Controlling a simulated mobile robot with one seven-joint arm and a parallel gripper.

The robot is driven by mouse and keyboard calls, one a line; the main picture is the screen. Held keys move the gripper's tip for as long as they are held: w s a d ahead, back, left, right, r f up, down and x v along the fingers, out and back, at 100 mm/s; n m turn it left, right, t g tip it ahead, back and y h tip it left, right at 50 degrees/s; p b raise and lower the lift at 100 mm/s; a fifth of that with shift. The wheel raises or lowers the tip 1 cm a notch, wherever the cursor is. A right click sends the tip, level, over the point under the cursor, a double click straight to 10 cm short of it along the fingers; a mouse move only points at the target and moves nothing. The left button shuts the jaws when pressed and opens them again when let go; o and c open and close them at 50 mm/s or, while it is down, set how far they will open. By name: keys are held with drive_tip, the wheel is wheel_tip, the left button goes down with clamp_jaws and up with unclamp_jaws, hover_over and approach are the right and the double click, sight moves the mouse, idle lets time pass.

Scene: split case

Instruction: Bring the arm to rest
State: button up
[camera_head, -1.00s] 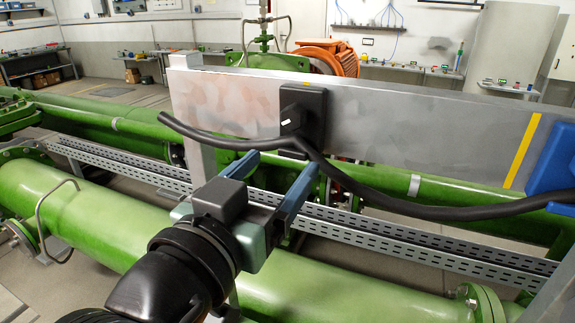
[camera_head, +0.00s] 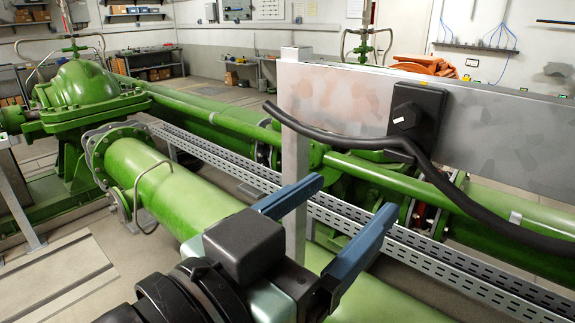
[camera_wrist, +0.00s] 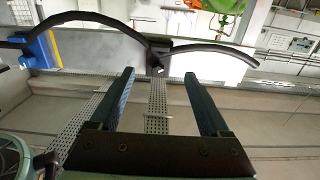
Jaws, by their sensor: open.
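My gripper (camera_head: 338,222) is open, with its two blue fingers spread apart and nothing between them. In the head view it is in the lower middle, in front of the grey metal panel and above the green pipe. In the wrist view my gripper (camera_wrist: 158,85) also shows empty, with the panel ahead of its fingertips. A black box (camera_head: 416,115) with a thick black cable (camera_head: 450,185) is on the panel. The box also shows in the wrist view (camera_wrist: 157,57). The fingers appear apart from the box and the cable.
A grey panel (camera_head: 335,95) on a post (camera_head: 295,180) stands ahead. Large green pipes (camera_head: 165,190) and slotted grey cable trays (camera_head: 350,225) run below. A blue connector (camera_wrist: 38,50) is at the panel's left in the wrist view. A green pump (camera_head: 85,85) stands at the far left.

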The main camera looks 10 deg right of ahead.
drive_tip(key=w+a+r+n+t+y, duration=0.5)
drive_tip(key=r+n+t+y, duration=0.1)
drive_tip(key=r+t, duration=0.35)
drive_tip(key=s+a+r+n+t+y, duration=0.4)
drive_tip(key=s+r+t+y, duration=0.1)
drive_tip(key=r+t+y, duration=0.2)
drive_tip(key=shift+a+r+y, duration=0.2)
drive_tip(key=shift+r+y, duration=0.4)
drive_tip(key=shift+r, duration=0.3)
